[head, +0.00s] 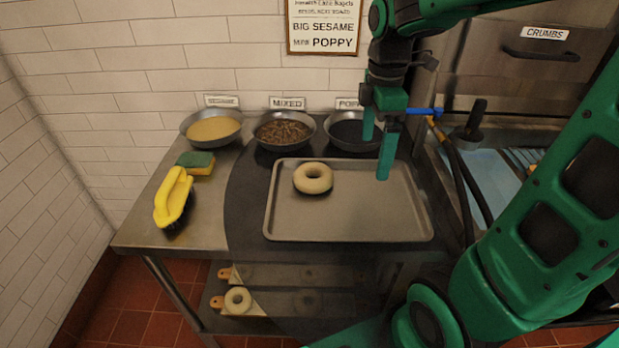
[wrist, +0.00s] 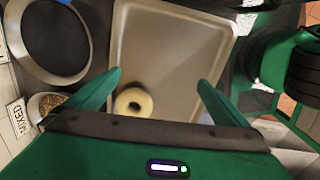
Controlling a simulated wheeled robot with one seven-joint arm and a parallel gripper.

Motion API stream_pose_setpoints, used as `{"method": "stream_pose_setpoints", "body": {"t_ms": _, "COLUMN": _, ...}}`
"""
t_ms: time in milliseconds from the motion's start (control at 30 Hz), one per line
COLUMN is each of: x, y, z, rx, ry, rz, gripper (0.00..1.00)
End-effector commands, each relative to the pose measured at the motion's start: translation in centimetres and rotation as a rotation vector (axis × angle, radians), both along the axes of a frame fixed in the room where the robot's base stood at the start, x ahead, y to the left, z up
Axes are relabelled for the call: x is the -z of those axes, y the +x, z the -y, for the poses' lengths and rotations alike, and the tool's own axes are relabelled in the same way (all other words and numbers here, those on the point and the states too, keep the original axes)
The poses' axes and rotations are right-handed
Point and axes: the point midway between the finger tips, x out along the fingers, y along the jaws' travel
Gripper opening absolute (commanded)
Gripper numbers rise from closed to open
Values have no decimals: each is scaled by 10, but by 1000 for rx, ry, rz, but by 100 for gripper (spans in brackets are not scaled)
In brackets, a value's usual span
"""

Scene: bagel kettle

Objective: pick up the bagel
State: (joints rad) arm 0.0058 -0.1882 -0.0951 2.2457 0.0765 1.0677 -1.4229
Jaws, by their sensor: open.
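A pale ring-shaped bagel (head: 313,178) lies flat on the grey metal tray (head: 350,222), toward the tray's back left. My gripper (head: 377,150) hangs above the tray's back right part, to the right of the bagel and apart from it. Its two green fingers are spread and nothing is between them. In the wrist view the bagel (wrist: 133,103) shows beyond the open fingers of my gripper (wrist: 158,85), nearer the left finger. A second ring, also bagel-like (head: 238,300), lies on the shelf under the table.
Bowls of sesame (head: 214,127), mixed topping (head: 284,132) and poppy (head: 352,135) stand behind the tray. Dark hoses (head: 466,175) run right of the tray. Most of the tray is bare.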

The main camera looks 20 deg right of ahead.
Motion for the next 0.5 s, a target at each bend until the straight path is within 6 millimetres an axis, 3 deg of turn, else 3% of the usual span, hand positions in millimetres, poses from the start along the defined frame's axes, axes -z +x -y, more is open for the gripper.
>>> {"method": "stream_pose_setpoints", "body": {"t_ms": 100, "x": -1, "y": 32, "z": -28, "rx": -348, "ry": 4, "rz": -7, "gripper": 100}}
{"method": "stream_pose_setpoints", "body": {"t_ms": 300, "x": -1, "y": 71, "z": -72, "rx": -848, "ry": 12, "rz": -12, "gripper": 100}}
{"method": "stream_pose_setpoints", "body": {"t_ms": 500, "x": 1, "y": 89, "z": -97, "rx": -1121, "ry": 19, "rz": -13, "gripper": 100}}
